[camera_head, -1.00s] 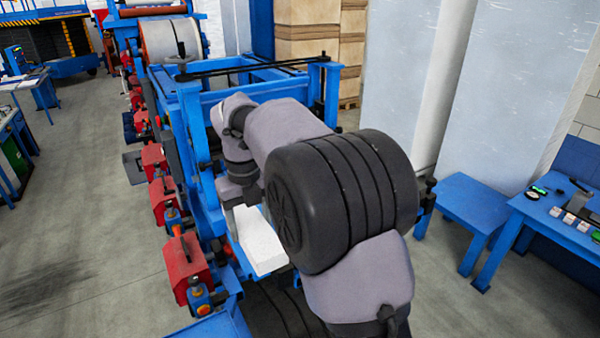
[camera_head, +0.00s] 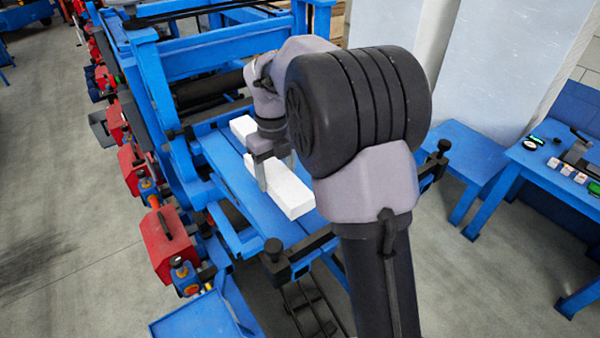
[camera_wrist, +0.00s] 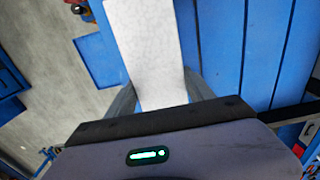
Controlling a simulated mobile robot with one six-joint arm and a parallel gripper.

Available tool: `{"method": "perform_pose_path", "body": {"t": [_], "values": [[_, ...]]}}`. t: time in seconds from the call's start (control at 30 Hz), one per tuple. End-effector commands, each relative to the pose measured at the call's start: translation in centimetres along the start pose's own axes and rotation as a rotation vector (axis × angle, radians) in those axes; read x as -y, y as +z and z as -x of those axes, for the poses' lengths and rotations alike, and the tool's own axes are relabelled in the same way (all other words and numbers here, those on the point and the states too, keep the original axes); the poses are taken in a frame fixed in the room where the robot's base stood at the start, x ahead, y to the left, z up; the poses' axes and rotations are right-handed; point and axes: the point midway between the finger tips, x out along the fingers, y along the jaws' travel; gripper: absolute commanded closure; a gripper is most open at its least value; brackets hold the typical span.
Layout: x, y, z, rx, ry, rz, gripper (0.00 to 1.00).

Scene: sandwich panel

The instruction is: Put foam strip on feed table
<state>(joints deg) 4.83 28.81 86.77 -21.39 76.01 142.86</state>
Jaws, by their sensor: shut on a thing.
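The foam strip (camera_head: 290,196) is a long white block. It lies lengthwise along the blue feed table (camera_head: 262,215), on or just above its slatted top; I cannot tell whether it touches. My gripper (camera_head: 277,174) points down and is shut on the strip near its middle, with a finger on each side. In the wrist view the strip (camera_wrist: 146,45) runs between the two fingers (camera_wrist: 160,92), and the blue table top (camera_wrist: 222,40) shows to its right. My arm hides part of the table's right side.
A blue frame with rollers (camera_head: 220,45) stands beyond the table. Black clamps (camera_head: 275,252) sit at its near edge. Red boxes (camera_head: 170,242) line the left side. A blue side table (camera_head: 465,165) and a workbench (camera_head: 545,185) stand right. Floor is clear at left.

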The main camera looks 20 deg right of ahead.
Motion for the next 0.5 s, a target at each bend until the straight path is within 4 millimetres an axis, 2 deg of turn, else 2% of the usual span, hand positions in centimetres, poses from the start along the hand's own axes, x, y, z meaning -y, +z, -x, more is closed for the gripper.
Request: {"method": "perform_pose_path", "body": {"t": [0.03, 0.1, 0.3, 0.4, 0.5], "values": [[1.5, -0.6, 0.2, -0.001, 0.001, -0.005, 0.79], [3.2, -1.1, 0.0, -0.001, 0.001, -0.004, 0.79], [6.3, -2.1, -0.4, -0.001, 0.001, -0.003, 0.79], [6.1, -2.0, -2.8, -0.003, 0.002, 0.002, 0.79], [6.1, -2.0, -4.0, -0.001, 0.001, 0.001, 0.79]]}}
